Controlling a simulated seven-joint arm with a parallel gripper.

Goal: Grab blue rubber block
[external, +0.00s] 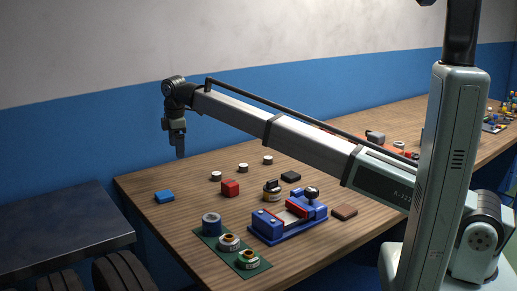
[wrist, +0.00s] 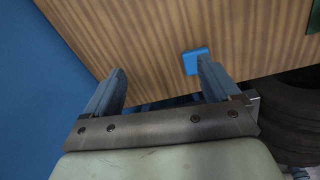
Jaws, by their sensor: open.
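The blue rubber block (external: 164,197) lies flat on the wooden table near its left edge in the external view. In the wrist view the blue block (wrist: 194,61) lies just beyond the tip of the right-hand finger, off to the right of the gap. My gripper (external: 180,155) points down and hangs above the table, a little behind and above the block. In the wrist view my gripper (wrist: 160,78) has its two fingers wide apart with nothing between them.
A red block (external: 230,188) and several white-topped cylinders stand right of the blue block. A blue vise (external: 288,219) and a green mat (external: 209,242) with round items are nearer. A dark bench (external: 60,235) stands at left, with tires below. The wall is behind.

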